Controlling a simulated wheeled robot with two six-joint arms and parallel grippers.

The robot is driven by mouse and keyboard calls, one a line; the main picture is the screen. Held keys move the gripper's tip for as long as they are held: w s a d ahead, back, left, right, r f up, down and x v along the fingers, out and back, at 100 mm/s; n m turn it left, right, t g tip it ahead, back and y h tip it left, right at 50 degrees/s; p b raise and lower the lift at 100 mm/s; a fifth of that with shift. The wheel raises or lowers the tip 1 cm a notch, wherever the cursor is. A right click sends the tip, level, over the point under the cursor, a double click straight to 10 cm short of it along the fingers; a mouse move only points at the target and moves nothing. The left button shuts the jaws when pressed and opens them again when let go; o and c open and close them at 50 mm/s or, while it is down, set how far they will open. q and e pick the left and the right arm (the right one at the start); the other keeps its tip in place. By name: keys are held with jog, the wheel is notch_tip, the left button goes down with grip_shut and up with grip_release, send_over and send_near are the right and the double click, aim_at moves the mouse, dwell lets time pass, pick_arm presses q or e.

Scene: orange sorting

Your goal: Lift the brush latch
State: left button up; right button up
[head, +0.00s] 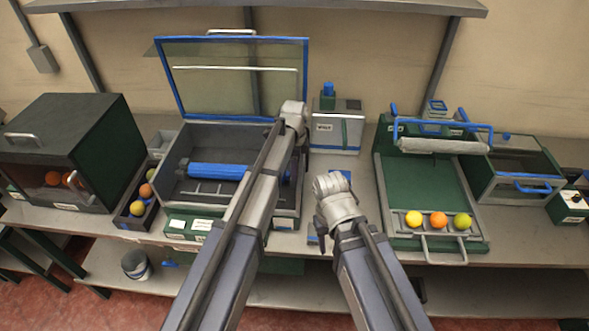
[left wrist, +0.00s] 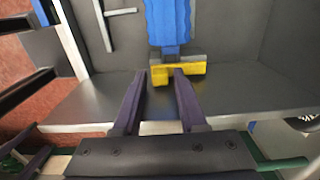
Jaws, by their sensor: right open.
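The blue brush (head: 215,171) lies across the inside of the grey open box (head: 190,130), whose glass lid (head: 235,75) with a blue frame stands raised. In the left wrist view the brush (left wrist: 168,20) ends at a yellow latch (left wrist: 195,70). My left gripper (left wrist: 161,74) is open, with its fingertips spread at the near side of the latch; I cannot tell whether they touch it. In the head view the latch and left fingers are hidden by my arm. My right gripper (head: 322,226) hangs at the bench front, empty, its jaws hardly visible.
A green cabinet (head: 85,125) and a narrow tray (head: 122,214) of oranges stand left. A green tray (head: 425,180) holds coloured fruit at right, beside a glass-topped bin (head: 520,165). A green-and-grey device (head: 337,128) stands behind my arms.

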pick_arm(q)
grip_shut()
dwell(1.1)
